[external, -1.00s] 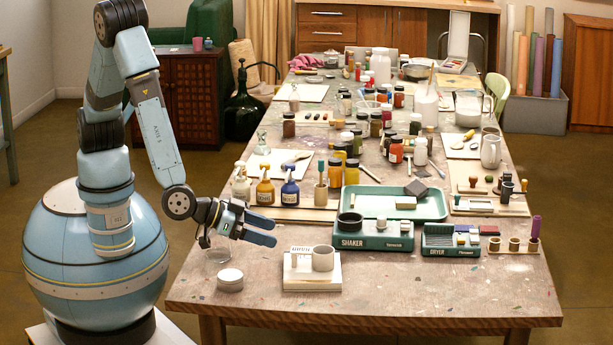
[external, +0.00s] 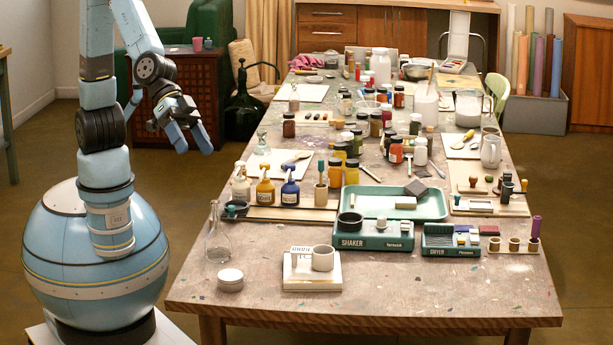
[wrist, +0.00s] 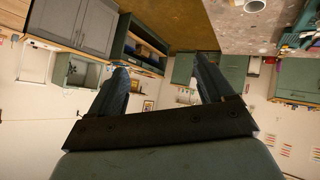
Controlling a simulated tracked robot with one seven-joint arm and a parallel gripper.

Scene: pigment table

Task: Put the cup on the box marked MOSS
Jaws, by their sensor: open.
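The grey cup (external: 323,258) stands upright on the right part of a low white box (external: 312,283) near the table's front edge. Dark lettering shows on the box top beside the cup, too small and partly covered to read. My gripper (external: 192,149) is raised left of the table, well apart from cup and box, its fingers pointing down and spread with nothing between them. In the wrist view my gripper (wrist: 163,75) is also open and empty.
The SHAKER unit (external: 372,240) and DRYER unit (external: 450,242) stand behind and right. The front right of the table is clear.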

